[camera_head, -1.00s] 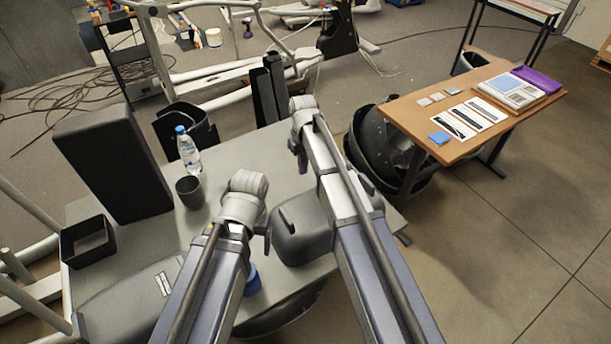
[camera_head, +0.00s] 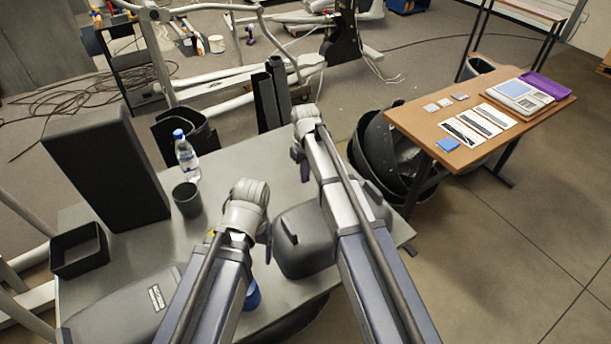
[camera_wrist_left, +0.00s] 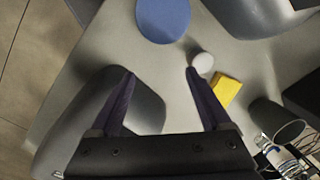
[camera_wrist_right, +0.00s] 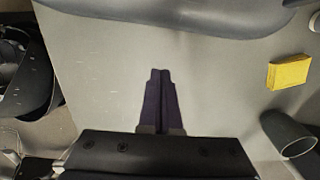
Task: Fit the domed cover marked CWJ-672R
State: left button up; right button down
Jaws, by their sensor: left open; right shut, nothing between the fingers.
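A dark grey domed cover (camera_head: 298,252) lies on the grey table between my two arms, partly hidden by the right arm. A longer dark cover (camera_head: 115,312) with a small white label (camera_head: 156,298) lies at the table's near left; the label is too small to read. I cannot tell which is CWJ-672R. My left gripper (camera_wrist_left: 158,74) is open and empty above the table, one finger overlapping a dark rounded cover (camera_wrist_left: 145,105) in its wrist view. My right gripper (camera_wrist_right: 160,70) is shut and empty over bare tabletop; a dark cover edge (camera_wrist_right: 180,18) lies beyond it.
A dark cup (camera_head: 187,199), water bottle (camera_head: 186,155), tall black panel (camera_head: 108,170) and open black box (camera_head: 80,250) stand at left. A blue disc (camera_wrist_left: 163,18) and yellow block (camera_wrist_left: 226,91) lie on the table.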

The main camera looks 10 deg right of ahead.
pick_arm(q)
notch_tip(320, 180, down, 7)
jog(key=b, duration=0.5)
jog(key=shift+r+b, duration=0.1)
jog(key=shift+b, duration=0.25)
pick_arm(e)
notch_tip(320, 180, down, 7)
jog(key=shift+s+r, duration=0.1)
pick_arm(q)
jog(key=shift+r+p, duration=0.5)
pick_arm(e)
jog(key=s, duration=0.2)
jog(key=s+d+r, duration=0.1)
jog(key=shift+d, duration=0.1)
jog(key=shift+s+d, duration=0.15)
jog(key=shift+s, duration=0.15)
jog(key=shift+s, duration=0.1)
jog(key=s+d, duration=0.1)
jog(key=s, duration=0.3)
jog(key=s+d, duration=0.2)
jog(key=s, duration=0.2)
jog(key=s+d, duration=0.2)
jog(key=s, duration=0.2)
jog(key=shift+s, duration=0.2)
jog(key=shift+w, duration=0.25)
